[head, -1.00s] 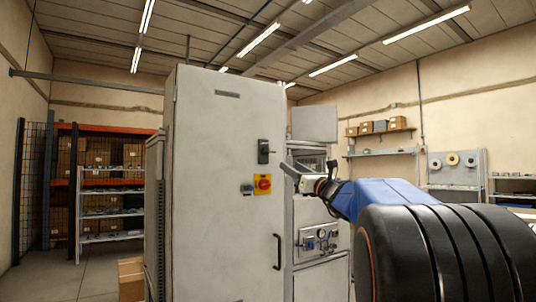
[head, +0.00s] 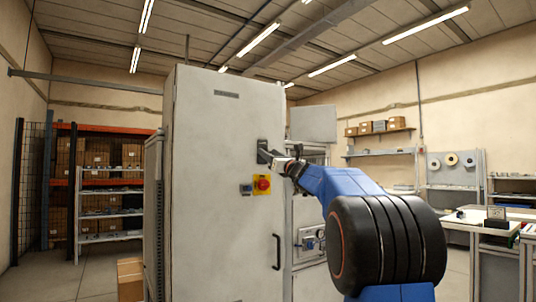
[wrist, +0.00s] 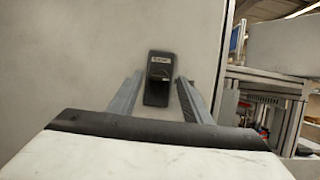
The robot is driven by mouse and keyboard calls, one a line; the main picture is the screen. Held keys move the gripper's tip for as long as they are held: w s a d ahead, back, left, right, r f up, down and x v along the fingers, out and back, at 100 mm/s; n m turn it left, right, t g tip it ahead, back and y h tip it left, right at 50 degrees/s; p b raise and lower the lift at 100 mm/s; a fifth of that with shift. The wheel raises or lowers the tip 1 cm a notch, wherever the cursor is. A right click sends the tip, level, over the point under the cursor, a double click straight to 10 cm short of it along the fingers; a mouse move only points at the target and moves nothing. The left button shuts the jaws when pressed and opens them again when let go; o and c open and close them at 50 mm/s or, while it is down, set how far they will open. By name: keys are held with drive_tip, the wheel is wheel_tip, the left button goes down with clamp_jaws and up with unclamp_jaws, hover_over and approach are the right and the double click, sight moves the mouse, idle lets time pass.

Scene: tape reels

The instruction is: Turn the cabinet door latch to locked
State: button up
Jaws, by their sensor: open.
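The cabinet door (head: 215,190) is a tall pale grey panel and looks closed. Its dark latch (head: 262,146) sits near the right edge, above a red rotary switch on a yellow plate. In the wrist view the latch (wrist: 158,78) is a black upright housing with a small label near its top. My gripper (head: 270,156) is at the latch in the head view and partly covers it. In the wrist view my gripper (wrist: 157,88) is open, with one finger on each side of the latch. I cannot tell whether the fingers touch it.
The red switch (head: 262,184) and the door's black handle (head: 277,251) are below the latch. A machine panel (head: 309,240) stands right of the door. A worktable (head: 470,222) is at the far right, and a cardboard box (head: 130,278) is on the floor at left.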

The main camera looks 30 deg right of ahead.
drive_tip(key=shift+x, duration=0.85)
drive_tip(key=c, duration=1)
